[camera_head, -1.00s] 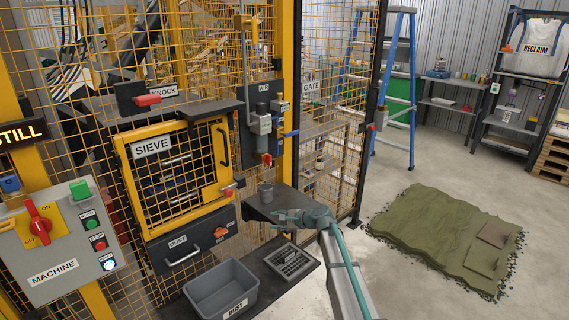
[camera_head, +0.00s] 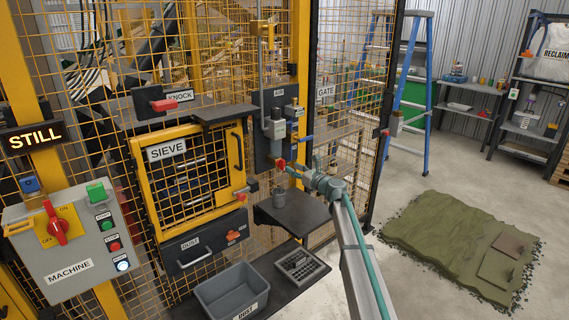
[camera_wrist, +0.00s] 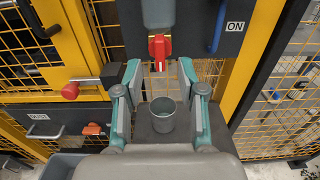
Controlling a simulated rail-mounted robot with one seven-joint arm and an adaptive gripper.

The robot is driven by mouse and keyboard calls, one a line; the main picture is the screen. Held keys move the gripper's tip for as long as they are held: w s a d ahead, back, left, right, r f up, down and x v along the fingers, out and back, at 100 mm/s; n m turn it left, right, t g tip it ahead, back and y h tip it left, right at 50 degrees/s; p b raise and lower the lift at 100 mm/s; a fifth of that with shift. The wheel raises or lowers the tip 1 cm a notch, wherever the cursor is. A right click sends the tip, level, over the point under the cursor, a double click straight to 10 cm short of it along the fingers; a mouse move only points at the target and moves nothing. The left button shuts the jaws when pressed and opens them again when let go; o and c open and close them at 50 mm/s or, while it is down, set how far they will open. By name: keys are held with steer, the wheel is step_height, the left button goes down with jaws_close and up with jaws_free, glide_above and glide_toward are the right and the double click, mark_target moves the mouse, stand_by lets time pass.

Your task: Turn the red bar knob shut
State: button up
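A red bar knob (camera_head: 281,163) sits at the bottom of a grey cylindrical bowl (camera_head: 276,125) on the dark AIR panel. In the wrist view the red bar knob (camera_wrist: 159,50) points downward, below the bowl (camera_wrist: 158,12). My gripper (camera_head: 292,170) is close to the knob, at about its height. In the wrist view my gripper (camera_wrist: 160,72) is open and empty, its fingertips apart to left and right of the knob's line. I cannot tell whether they touch it. Another red knob (camera_head: 60,225) is on the MACHINE box at the left.
A grey cup (camera_wrist: 163,114) stands on a small dark shelf (camera_head: 305,216) below my gripper. A blue lever (camera_wrist: 218,27) is right of the bowl by an ON label. The SIEVE door (camera_head: 145,180) and its red-tipped latch (camera_wrist: 71,91) are to the left.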

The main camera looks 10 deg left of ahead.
mark_target(284, 163)
steer(key=p+x, duration=0.1)
steer(key=x, duration=0.5)
steer(key=shift+w+a, duration=0.25)
steer(key=shift+c, duration=0.2)
jaws_close()
